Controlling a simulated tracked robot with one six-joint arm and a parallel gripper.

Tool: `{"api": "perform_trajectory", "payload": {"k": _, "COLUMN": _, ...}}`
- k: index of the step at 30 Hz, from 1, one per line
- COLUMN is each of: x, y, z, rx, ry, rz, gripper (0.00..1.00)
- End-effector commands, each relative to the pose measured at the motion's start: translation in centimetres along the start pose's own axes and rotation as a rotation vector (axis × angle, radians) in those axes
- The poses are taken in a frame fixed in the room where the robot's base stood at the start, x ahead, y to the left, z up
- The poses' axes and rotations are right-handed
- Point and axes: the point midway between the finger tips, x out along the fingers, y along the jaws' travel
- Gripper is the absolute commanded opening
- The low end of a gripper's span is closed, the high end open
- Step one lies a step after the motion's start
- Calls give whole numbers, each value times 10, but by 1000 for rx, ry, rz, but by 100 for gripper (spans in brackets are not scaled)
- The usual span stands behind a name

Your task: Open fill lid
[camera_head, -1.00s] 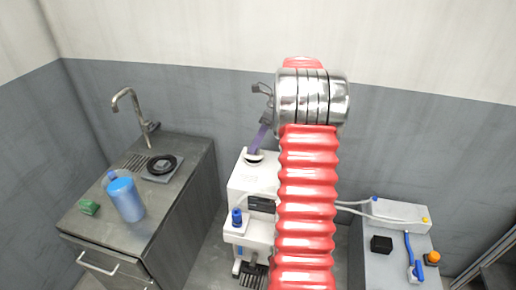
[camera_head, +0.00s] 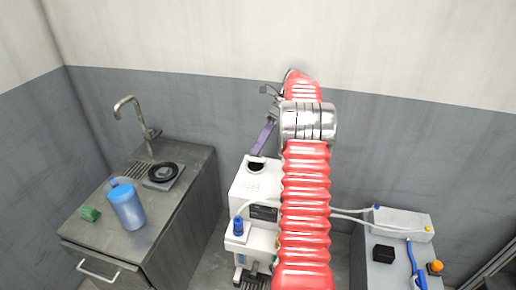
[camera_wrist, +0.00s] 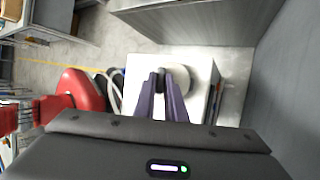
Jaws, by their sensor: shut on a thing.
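The white machine (camera_head: 253,186) stands on the floor in the middle, partly hidden by my red arm. A round dark fill opening (camera_head: 256,165) shows in its top. My gripper (camera_head: 257,153) has purple fingers and reaches down to the back edge of this opening. In the wrist view my gripper (camera_wrist: 161,74) is shut on a small dark part of the fill lid. The pale round lid (camera_wrist: 178,78) shows behind and beside the fingertips, over the machine's white top. How far the lid is tilted is hard to tell.
A counter (camera_head: 180,215) on the left carries a tap, a blue bottle (camera_head: 127,205), a green sponge (camera_head: 90,214) and a black round item (camera_head: 163,172). On the right, a grey unit (camera_head: 400,222) joins the machine by pale hoses. The wall is close behind.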

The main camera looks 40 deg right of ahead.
Motion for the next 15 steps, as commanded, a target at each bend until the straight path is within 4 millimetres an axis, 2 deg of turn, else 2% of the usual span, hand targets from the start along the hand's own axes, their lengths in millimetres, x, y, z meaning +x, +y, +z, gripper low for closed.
{"api": "perform_trajectory", "payload": {"k": 7, "x": 0, "y": 0, "z": -2, "rx": 2, "ry": 3, "rz": 0, "gripper": 0}}
{"api": "perform_trajectory", "payload": {"k": 8, "x": 0, "y": 0, "z": -2, "rx": 2, "ry": 3, "rz": -1, "gripper": 13}}
{"api": "perform_trajectory", "payload": {"k": 15, "x": 0, "y": 0, "z": 0, "rx": 0, "ry": 2, "rz": -1, "gripper": 30}}
